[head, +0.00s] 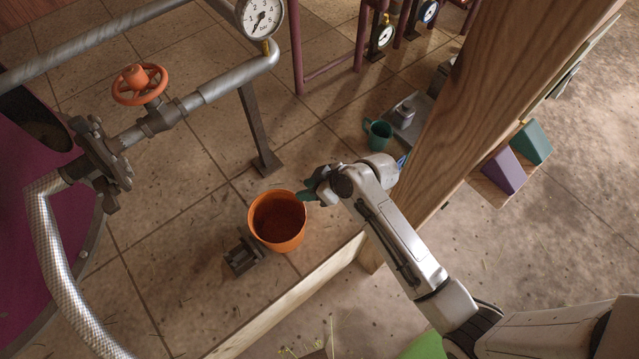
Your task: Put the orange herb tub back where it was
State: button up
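The orange herb tub (262,235) is upright near the middle of the head view, with a dark brown inside. I cannot tell if it rests on the tiles or is slightly above them.
A dark metal block (243,256) lies just left of the tub. A wooden rail (300,293) and thick post (500,75) flank my arm. A green mug (379,134) stands behind. Pipework with an orange valve wheel (139,84) is at left.

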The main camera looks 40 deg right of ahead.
jog(key=shift+v, duration=2.3)
jog(key=s+d+m+g+h, duration=0.1)
jog(key=s+m+g+h, duration=0.1)
jog(key=s, duration=0.9)
jog(key=shift+s+d+r+g+h, duration=0.15)
jog(key=shift+d+g+h, duration=0.25)
jog(key=shift+g, duration=0.3)
jog(key=s+r+m+g, duration=0.1)
jog(key=s, duration=0.1)
jog(key=s+d+r+m+h, duration=0.1)
jog(key=s, duration=0.2)
jog(key=s+r+g+h, duration=0.1)
jog(key=s, duration=0.2)
jog(key=shift+s+d+m+g, duration=0.25)
jog(key=shift+d+m+g, duration=0.05)
jog(key=shift+d+m, duration=0.1)
jog(key=shift+c, duration=0.2)
